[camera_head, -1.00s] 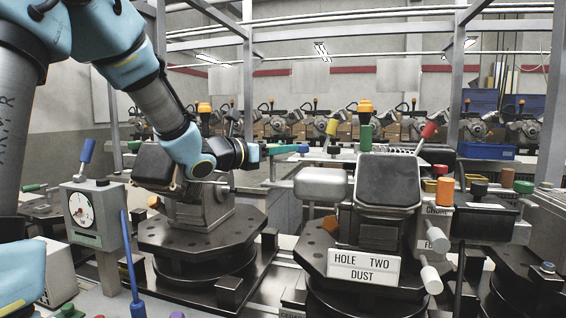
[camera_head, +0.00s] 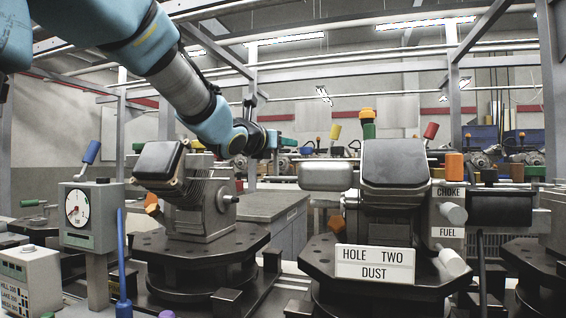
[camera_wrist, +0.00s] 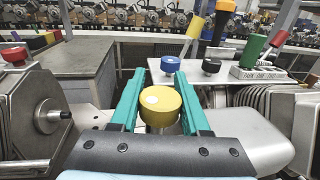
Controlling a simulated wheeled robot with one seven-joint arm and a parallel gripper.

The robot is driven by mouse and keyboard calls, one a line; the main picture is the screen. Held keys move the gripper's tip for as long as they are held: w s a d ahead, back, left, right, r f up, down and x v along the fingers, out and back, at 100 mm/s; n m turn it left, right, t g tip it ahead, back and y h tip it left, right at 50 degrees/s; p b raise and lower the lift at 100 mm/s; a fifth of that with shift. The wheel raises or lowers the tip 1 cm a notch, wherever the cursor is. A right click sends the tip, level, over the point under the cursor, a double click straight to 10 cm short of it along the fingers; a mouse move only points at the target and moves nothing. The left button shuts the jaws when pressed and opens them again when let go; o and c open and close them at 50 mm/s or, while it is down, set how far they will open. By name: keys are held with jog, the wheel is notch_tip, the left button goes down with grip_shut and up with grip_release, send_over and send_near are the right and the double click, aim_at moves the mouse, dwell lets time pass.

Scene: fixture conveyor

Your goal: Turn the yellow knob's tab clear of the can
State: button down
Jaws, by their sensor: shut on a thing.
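My gripper (camera_wrist: 160,75) has two teal fingers and is shut on a round yellow knob (camera_wrist: 160,103) with a white dot on top. The knob sits between the fingers in the wrist view. I cannot make out its tab. In the head view my gripper (camera_head: 272,142) reaches in from the upper left, and the yellow knob cannot be made out there. A rounded silver can (camera_head: 326,176) is on the left of the right-hand engine, right of and below my gripper. A silver rounded body, probably this can, also shows right of the knob in the wrist view (camera_wrist: 255,145).
The right-hand engine carries a sign (camera_head: 375,262) reading "HOLE TWO DUST". Another engine (camera_head: 190,195) stands on a dark turntable at left. A gauge box (camera_head: 90,212) is at far left. A blue-capped knob (camera_wrist: 170,63) stands just beyond my fingertips.

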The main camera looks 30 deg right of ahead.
jog(key=shift+w+f+n+t+y+b, duration=0.2)
jog(key=shift+n+t+y+b, duration=0.25)
jog(key=shift+b, duration=2.3)
jog(key=shift+w+f+n+t+y+b, duration=0.1)
jog(key=shift+f+n+t+y+b, duration=0.35)
jog(key=shift+b, duration=2.25)
jog(key=n+t+y+b, duration=0.1)
jog(key=b, duration=0.8)
jog(key=shift+d+r, duration=0.1)
jog(key=y+b, duration=0.1)
jog(key=b, duration=0.2)
jog(key=shift+n+t, duration=0.4)
jog(key=shift+a+r+n+t+y+b, duration=0.25)
jog(key=shift+a+n+t+y+b, duration=0.2)
jog(key=shift+y+b, duration=0.25)
jog(key=shift+y, duration=0.3)
jog(key=shift+w+a+r+n+t+y+p, duration=0.15)
jog(key=shift+a+n+t+y+p, duration=0.25)
jog(key=shift+n+y, duration=0.95)
jog(key=shift+a+r+n+t+y+p, duration=0.2)
jog(key=shift+n+t+y+p, duration=0.5)
jog(key=shift+y, duration=1)
jog(key=shift+w+a+r+n+t+y+p, duration=0.1)
jog(key=shift+a+n+t+y+p, duration=0.15)
jog(key=shift+n+y, duration=1.2)
jog(key=shift+s+a+y, duration=0.1)
jog(key=shift+y, duration=0.2)
